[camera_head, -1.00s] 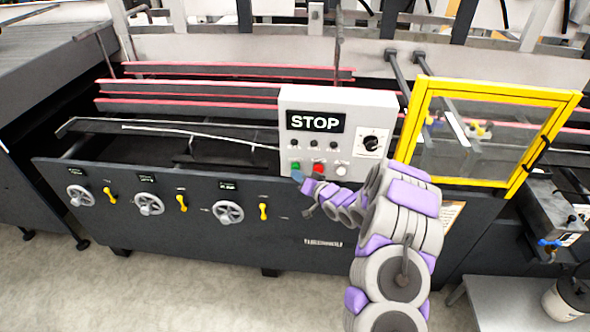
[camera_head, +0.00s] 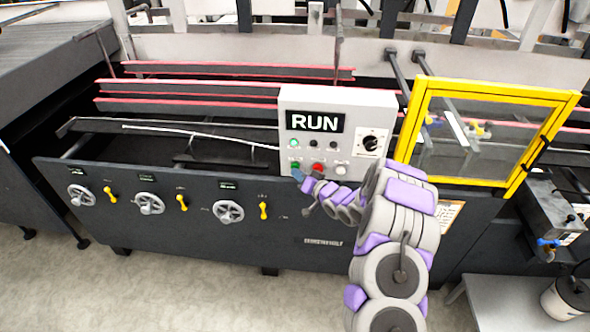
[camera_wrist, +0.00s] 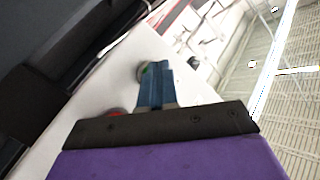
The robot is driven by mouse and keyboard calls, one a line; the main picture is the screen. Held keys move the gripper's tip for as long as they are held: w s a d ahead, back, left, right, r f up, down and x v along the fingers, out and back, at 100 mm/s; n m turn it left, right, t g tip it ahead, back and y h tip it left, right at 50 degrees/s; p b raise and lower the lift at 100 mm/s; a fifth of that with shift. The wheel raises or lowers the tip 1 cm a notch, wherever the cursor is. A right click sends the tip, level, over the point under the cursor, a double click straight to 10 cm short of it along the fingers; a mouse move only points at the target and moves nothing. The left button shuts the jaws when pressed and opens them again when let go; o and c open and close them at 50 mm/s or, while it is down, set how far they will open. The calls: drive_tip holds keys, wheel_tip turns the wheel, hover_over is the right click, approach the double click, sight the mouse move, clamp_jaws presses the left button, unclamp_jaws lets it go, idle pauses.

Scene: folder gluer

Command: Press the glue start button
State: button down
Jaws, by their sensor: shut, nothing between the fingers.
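The control box (camera_head: 358,106) is a light grey panel on the machine's front, with a display (camera_head: 315,122) that reads RUN. A green button (camera_head: 294,165) sits at its lower left, with a red button (camera_head: 317,168) to the right and a white knob (camera_head: 340,170) farther right. My gripper (camera_head: 297,175) is shut and empty, its blue fingertips at the green button. In the wrist view, the fingers (camera_wrist: 152,75) reach the green button (camera_wrist: 146,68) and partly cover it. They look in contact, but the exact touch is hard to tell. The red button (camera_wrist: 115,113) is partly hidden beside the fingers.
A yellow-framed clear guard (camera_head: 488,135) stands right of the box. Handwheels (camera_head: 149,204) and yellow levers (camera_head: 182,203) line the machine's front at left. A grey table with a bucket (camera_head: 568,298) is at the lower right. The floor at left is clear.

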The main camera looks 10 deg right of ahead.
drive_tip(key=shift+s+a, duration=0.55)
drive_tip(key=shift+s, duration=0.2)
drive_tip(key=s, duration=0.1)
drive_tip(key=s+a, duration=0.1)
drive_tip(key=s, duration=0.2)
drive_tip(key=shift+s+a+b, duration=0.25)
drive_tip(key=shift+s+b, duration=0.1)
drive_tip(key=shift+s, duration=0.05)
idle(0.6)
